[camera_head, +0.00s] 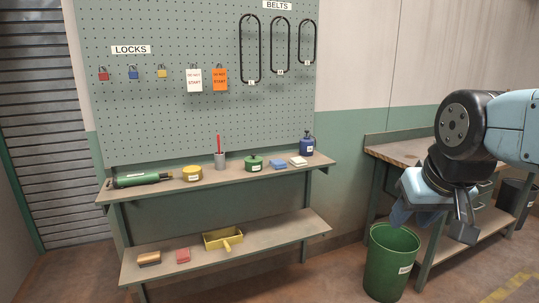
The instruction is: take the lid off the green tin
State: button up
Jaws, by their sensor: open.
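The green tin (254,165) stands on the upper shelf of the bench, right of the middle. Its lid (254,158) is on it, with a small knob on top. My gripper (462,224) hangs at the right of the view, far from the tin, in front of the right-hand workbench.
On the same shelf stand a yellow tin (192,173), a grey cup (220,160) with a red stick, a blue block (278,165), a white block (298,161) and a blue can (307,146). A green bin (388,266) stands on the floor below my gripper.

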aim_at(254, 158)
jog(key=z, duration=0.15)
jog(key=i, duration=1.2)
jog(key=u, duration=0.75)
jog(key=i, duration=0.75)
jog(key=u, duration=0.65)
jog(key=k, duration=0.85)
jog(key=u, duration=0.2)
jog(key=i, duration=0.9)
jog(key=z, duration=0.1)
